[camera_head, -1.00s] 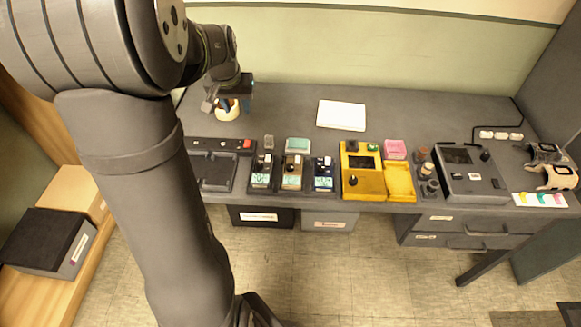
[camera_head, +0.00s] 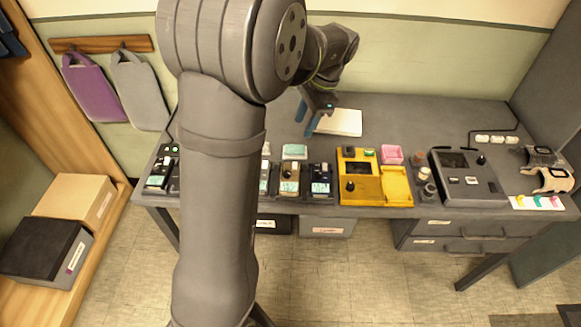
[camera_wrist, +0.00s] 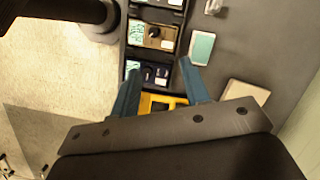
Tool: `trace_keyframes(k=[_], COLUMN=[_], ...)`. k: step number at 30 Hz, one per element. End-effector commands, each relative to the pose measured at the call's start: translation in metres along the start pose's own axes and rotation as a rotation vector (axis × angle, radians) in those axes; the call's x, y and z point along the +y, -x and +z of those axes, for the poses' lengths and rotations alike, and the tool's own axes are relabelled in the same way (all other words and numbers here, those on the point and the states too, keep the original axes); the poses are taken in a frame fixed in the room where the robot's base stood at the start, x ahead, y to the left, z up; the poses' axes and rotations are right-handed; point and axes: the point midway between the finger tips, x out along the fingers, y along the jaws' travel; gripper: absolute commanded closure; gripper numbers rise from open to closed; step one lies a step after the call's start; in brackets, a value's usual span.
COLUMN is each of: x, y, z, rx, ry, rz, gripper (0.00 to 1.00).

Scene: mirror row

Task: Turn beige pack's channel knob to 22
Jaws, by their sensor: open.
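The beige pack (camera_head: 289,180) stands in the row of packs near the desk's front edge, between a dark pack and a navy pack (camera_head: 320,182). In the wrist view the beige pack (camera_wrist: 145,45) lies beyond my fingers, with a dark round knob (camera_wrist: 154,32) on its face and a pale green display. The digits are too small to read. My gripper (camera_head: 311,118) is open and empty above the back of the desk, by the white pad. In the wrist view my gripper (camera_wrist: 160,75) has its blue fingers spread, nearer the navy pack (camera_wrist: 147,74); it touches no pack.
A yellow unit (camera_head: 362,190) stands right of the packs, with a grey console (camera_head: 470,185) further right. A teal-topped block (camera_head: 295,152), a white pad (camera_head: 340,122) and a pink box (camera_head: 392,154) lie behind.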

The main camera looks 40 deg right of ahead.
Motion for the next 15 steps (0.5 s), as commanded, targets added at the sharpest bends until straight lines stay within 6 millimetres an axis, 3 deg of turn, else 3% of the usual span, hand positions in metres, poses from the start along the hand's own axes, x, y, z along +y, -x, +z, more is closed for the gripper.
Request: trace_keyframes(k=[3, 8, 15], x=[0.014, 0.019, 0.019], y=[0.008, 0.008, -0.029], z=[-0.015, -0.019, -0.015], rx=[-0.059, -0.088, -0.089], ry=[-0.117, -0.167, -0.166], rz=[-0.009, -0.011, -0.007], gripper=[0.57, 0.57, 0.57])
